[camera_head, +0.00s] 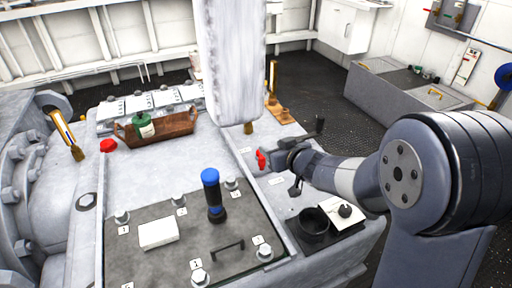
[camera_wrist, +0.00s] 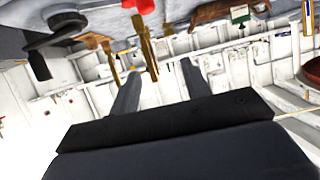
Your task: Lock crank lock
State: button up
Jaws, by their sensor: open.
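A dark crank (camera_head: 318,128) with an upright handle stands on the deck block near the middle right. A small red part (camera_head: 262,160), which may be its lock, sits at the crank's left end.
A blue-topped black cylinder (camera_head: 212,195) stands on the bolted plate (camera_head: 150,265). A wooden tray (camera_head: 180,124) holds a green bottle (camera_head: 144,124). A pale column (camera_head: 230,65) rises behind.

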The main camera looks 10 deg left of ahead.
jog(key=b, duration=0.4)
send_near(264, 162)
jog(key=x, duration=0.4)
jog(key=shift+s, duration=0.1)
jog(key=x, duration=0.7)
jog(key=shift+w+a, duration=0.15)
jog(key=shift+w, duration=0.1)
jog(key=shift+c, duration=0.6)
grip_shut()
